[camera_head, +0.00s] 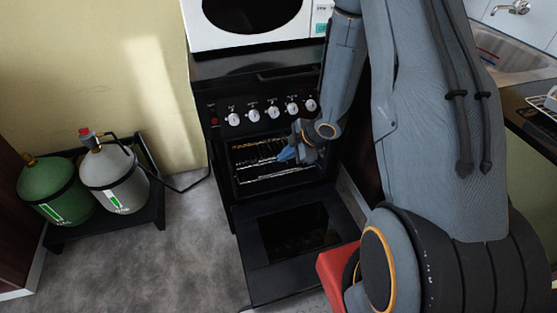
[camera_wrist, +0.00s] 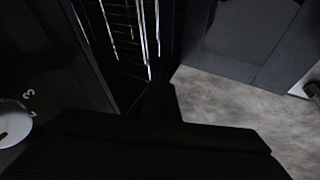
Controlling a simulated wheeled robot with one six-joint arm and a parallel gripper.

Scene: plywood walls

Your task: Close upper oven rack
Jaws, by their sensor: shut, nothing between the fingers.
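The black oven (camera_head: 222,175) stands in the middle of the head view with its door (camera_head: 252,252) folded down open. Inside the cavity, metal racks show; the upper rack (camera_head: 250,148) is partly behind my gripper. My gripper (camera_head: 286,155), with blue tips, is shut and empty at the oven opening, in front of the rack's right part. I cannot tell if it touches the rack. In the wrist view, bright rack bars (camera_wrist: 140,25) run down from the top edge. The gripper fingers are too dark there to make out clearly.
A row of white knobs (camera_head: 252,116) is above the oven opening, and a white microwave (camera_head: 255,35) sits on top. Green (camera_head: 45,190) and white (camera_head: 113,180) gas cylinders stand on a black stand at left. Grey floor (camera_head: 190,245) is clear between. A sink (camera_head: 510,55) is at right.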

